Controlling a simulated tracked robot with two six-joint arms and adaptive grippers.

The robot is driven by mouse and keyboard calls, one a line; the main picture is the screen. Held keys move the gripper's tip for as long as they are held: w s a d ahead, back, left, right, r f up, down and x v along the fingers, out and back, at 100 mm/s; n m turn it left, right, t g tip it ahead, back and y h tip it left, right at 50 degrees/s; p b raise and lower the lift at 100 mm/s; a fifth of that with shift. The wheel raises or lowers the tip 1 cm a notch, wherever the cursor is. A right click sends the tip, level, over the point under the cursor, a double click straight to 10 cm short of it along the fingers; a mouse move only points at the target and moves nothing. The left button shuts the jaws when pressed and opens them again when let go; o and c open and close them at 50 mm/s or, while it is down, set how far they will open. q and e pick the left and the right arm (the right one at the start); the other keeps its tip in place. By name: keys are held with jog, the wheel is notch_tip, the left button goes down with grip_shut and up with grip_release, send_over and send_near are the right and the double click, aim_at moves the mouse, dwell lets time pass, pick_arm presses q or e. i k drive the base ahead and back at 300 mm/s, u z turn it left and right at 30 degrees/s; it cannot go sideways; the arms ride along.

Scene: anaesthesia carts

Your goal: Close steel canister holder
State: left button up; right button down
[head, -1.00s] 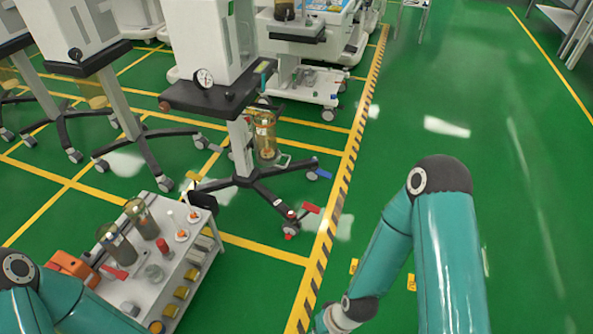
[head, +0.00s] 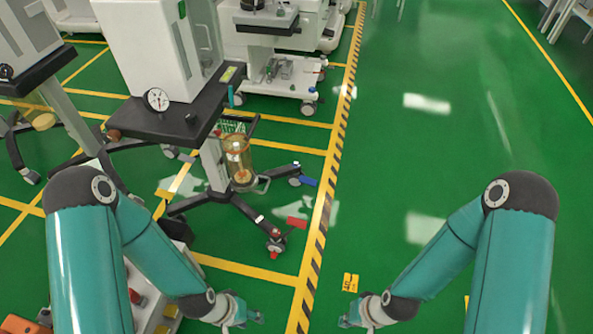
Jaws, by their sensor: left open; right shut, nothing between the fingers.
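An amber see-through canister (head: 237,160) hangs upright on the pole of the near cart, below its dark shelf. My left gripper (head: 252,314) is open and empty at the bottom, in front of the cart and well apart from the canister. My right gripper (head: 347,320) is shut and empty at the bottom, to the right of the striped floor line.
The near cart's dark shelf (head: 172,122) carries a round gauge (head: 157,99) and a white cabinet (head: 150,45). Its wheeled legs spread over the floor, with a red pedal (head: 297,222). A low white trolley is mostly hidden behind my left arm.

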aim_at(251, 188)
jog(key=u, duration=0.15)
jog(key=i, duration=0.9)
jog(key=u, duration=0.55)
